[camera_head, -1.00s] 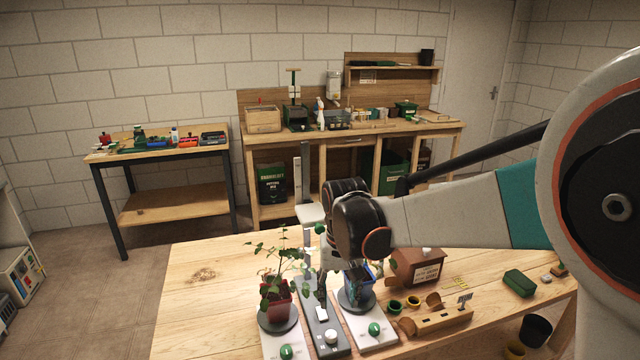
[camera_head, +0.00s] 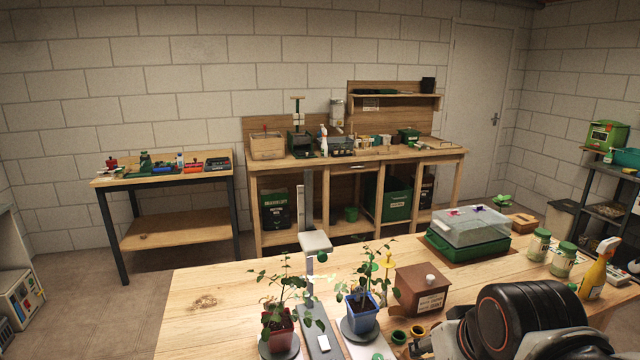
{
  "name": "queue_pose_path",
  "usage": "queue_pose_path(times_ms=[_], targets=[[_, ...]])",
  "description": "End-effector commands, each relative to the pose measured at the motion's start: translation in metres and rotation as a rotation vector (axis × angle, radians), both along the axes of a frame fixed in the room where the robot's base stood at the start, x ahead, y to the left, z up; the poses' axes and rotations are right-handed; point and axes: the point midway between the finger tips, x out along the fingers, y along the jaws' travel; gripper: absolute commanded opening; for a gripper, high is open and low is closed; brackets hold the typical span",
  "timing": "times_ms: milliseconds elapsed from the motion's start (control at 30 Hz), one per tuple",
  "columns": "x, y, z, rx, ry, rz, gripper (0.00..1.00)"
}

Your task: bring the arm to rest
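My arm (camera_head: 530,318) is folded low at the bottom right of the head view, over the front right part of the near wooden table (camera_head: 215,290). My gripper's fingers are not visible; that end of the arm is cut off by the bottom edge. A plant in a red pot (camera_head: 278,332) and a plant in a blue pot (camera_head: 361,314) stand upright on the table to the left of my arm. Nothing of mine touches the two plants in this view.
A wooden box (camera_head: 420,287) and small green pots (camera_head: 398,338) stand close to my arm. A green propagator with a clear lid (camera_head: 468,240), jars (camera_head: 563,260) and a yellow spray bottle (camera_head: 593,275) stand behind it. The table's left part is clear.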

Motion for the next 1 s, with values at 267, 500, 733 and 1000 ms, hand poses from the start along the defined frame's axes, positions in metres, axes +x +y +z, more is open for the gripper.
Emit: queue_pose_path(times_ms=[267, 500, 733, 1000], targets=[[-0.033, -0.011, -0.015, 0.0, -0.058, -0.028, 0.46], [-0.036, -0.012, -0.017, 0.0, -0.063, -0.031, 0.46], [-0.036, -0.012, -0.017, 0.0, -0.063, -0.031, 0.46], [-0.036, -0.012, -0.017, 0.0, -0.063, -0.031, 0.46]])
